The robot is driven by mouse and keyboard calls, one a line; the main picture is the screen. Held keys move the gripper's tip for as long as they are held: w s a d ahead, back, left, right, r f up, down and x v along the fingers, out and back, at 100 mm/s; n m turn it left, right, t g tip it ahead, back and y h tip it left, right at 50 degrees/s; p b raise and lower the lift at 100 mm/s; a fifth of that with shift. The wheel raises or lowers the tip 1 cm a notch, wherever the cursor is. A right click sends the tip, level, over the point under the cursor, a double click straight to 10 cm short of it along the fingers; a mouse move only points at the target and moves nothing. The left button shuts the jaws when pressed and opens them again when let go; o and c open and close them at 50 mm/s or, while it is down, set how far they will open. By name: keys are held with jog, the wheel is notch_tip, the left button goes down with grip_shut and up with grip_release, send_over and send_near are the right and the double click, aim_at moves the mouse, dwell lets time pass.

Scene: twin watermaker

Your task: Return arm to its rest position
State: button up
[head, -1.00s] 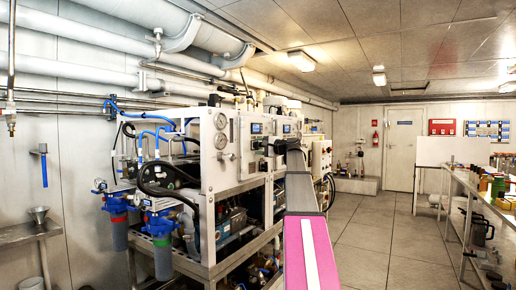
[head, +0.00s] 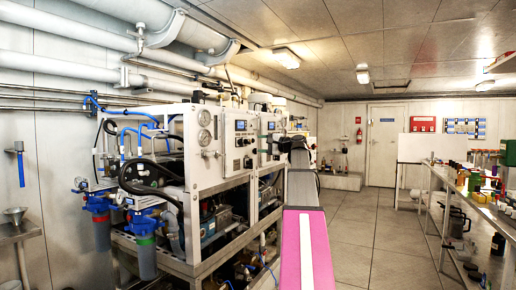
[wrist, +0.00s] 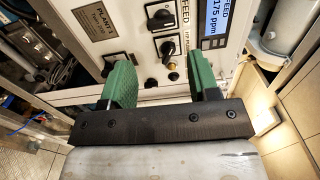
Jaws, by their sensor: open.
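My gripper (wrist: 165,88) shows in the wrist view with two green fingers spread apart and nothing between them. It faces a white control panel (wrist: 140,28) with black knobs and a blue display reading 175 ppm. A small black knob with a brass stem (wrist: 170,62) appears between the fingers in the picture; I see no contact. In the head view my pink and grey arm reaches forward in front of the watermaker rack (head: 205,145).
The rack with blue-capped filter housings (head: 145,245) stands close on the left. A long bench (head: 440,178) with bottles and jars runs along the right. Open tiled floor (head: 360,225) lies between them, leading to a closed door (head: 387,145) at the back.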

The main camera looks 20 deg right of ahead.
jog(key=s+a+f+n+g+h, duration=0.1)
jog(key=a+f+g, duration=0.35)
jog(key=f, duration=0.85)
jog(key=s+a+f+n+g+h, duration=0.1)
jog(key=a+f+h, duration=0.1)
jog(key=a+f, duration=0.9)
jog(key=s+a+f+n+g+h, duration=0.1)
jog(key=a+f+g, duration=0.15)
jog(key=f, duration=1.35)
jog(key=s+a+f+n+g+h, duration=0.2)
jog(key=s+a+f, duration=0.1)
jog(key=s+f, duration=0.4)
jog(key=s+a+f+n+g+h, duration=0.2)
jog(key=s+a+f+n, duration=0.1)
jog(key=s+f, duration=0.5)
jog(key=s+a+f+n+g+h, duration=0.2)
jog(key=s+a+f, duration=0.3)
jog(key=f, duration=0.7)
jog(key=s+h, duration=0.1)
jog(key=s, duration=0.1)
jog(key=shift+s+a+f+n, duration=0.15)
jog(key=shift+s+a+n, duration=0.05)
jog(key=shift+s+n, duration=0.15)
